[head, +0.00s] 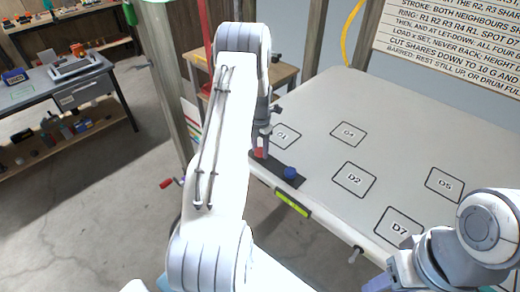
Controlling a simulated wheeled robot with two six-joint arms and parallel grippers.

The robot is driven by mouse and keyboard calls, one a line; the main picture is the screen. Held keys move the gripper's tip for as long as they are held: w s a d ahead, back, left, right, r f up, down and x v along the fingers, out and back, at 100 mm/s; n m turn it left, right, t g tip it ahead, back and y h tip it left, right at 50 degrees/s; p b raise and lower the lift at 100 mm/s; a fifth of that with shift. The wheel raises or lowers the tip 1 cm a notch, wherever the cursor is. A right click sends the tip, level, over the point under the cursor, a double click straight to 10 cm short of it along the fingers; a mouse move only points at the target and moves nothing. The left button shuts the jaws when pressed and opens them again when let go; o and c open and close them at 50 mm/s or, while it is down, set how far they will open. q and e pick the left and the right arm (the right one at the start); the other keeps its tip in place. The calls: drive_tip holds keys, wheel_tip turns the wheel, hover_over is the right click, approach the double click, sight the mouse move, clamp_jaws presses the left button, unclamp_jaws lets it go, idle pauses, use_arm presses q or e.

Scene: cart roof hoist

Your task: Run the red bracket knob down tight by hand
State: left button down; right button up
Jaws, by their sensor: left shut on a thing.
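The red bracket knob (260,148) shows as a small red piece at the tip of my left gripper (262,143), near the left edge of the pale roof panel (325,130). My left gripper points down and is shut on the red knob. The fingers hide part of it, so its seating cannot be told. A dark bracket strip (271,170) runs along the panel edge below it. A blue knob (290,173) stands on the strip to the right, apart from my gripper. My right gripper is out of view; only part of that arm shows at lower right.
A yellow-green level (293,203) sits at the panel's near edge. A red-handled crank (167,183) and a grey handle (355,254) stick out nearby. Labelled squares such as D2 (354,180) mark the clear panel. A grey workbench (60,90) stands left, with open floor between.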

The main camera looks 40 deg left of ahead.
use_arm(q)
drive_tip(key=m+b, duration=0.2)
drive_tip(key=m, duration=0.2)
drive_tip(key=shift+f+m, duration=0.1)
drive_tip(key=shift+m, duration=0.3)
drive_tip(key=m+b, duration=0.1)
drive_tip(key=m, duration=0.4)
drive_tip(key=m+b, duration=0.1)
drive_tip(key=m, duration=0.4)
drive_tip(key=shift+w+a+m, duration=0.1)
drive_tip(key=shift+m, duration=0.3)
drive_tip(key=m+b, duration=0.1)
drive_tip(key=m, duration=0.4)
drive_tip(key=shift+m, duration=0.3)
drive_tip(key=m, duration=0.5)
drive_tip(key=shift+r+b, duration=0.2)
drive_tip(key=shift+b, duration=0.1)
drive_tip(key=m, duration=0.5)
drive_tip(key=shift+m, duration=0.4)
drive_tip(key=m, duration=0.5)
drive_tip(key=shift+w+b, duration=0.1)
drive_tip(key=shift+b, duration=0.2)
drive_tip(key=m, duration=0.5)
drive_tip(key=shift+r, duration=0.1)
drive_tip(key=shift+m, duration=0.3)
